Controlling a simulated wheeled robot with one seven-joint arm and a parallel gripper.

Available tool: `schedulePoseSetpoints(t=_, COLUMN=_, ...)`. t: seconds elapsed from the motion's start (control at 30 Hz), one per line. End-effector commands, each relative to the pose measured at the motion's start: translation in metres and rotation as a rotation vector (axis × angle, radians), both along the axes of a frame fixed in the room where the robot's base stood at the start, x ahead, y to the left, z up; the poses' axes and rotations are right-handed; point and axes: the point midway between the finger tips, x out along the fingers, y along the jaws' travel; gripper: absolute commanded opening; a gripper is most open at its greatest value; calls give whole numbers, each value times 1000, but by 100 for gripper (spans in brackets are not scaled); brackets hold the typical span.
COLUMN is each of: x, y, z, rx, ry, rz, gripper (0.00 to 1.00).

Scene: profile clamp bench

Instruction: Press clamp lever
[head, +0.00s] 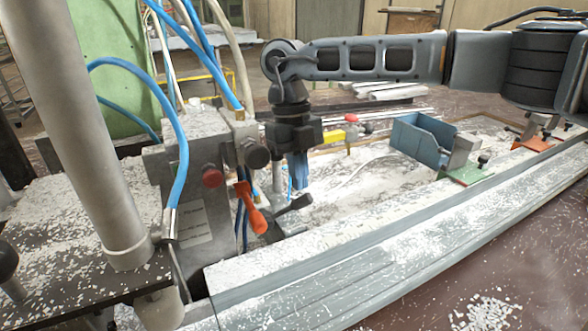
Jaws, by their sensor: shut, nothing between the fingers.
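An orange-red lever (251,209) sticks out and down from the grey clamp block (190,190), beside a red round knob (213,177). A black handle-like part (288,215) lies just right of the lever, low by the bench profile. My gripper (299,182) points down from the dark wrist, its blue fingers together and empty. In the picture it is to the right of the lever and a little higher, above the black part. I see a gap between gripper and orange lever, but cannot judge the depth between them.
A long pale profile (340,265) covered in white chips runs across the front. A blue-grey angled block (422,140) and a green-based clamp (465,174) stand to the right. Blue hoses (180,130) loop over the clamp block. A thick grey post (85,130) stands at left.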

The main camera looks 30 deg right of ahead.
Motion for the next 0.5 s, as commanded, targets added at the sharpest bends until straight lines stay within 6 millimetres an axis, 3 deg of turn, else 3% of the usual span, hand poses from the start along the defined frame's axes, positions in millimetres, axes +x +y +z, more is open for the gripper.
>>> schedulePoseSetpoints(t=0.5, x=-7, y=0, z=0, rx=0, ry=-1, rz=4, gripper=0)
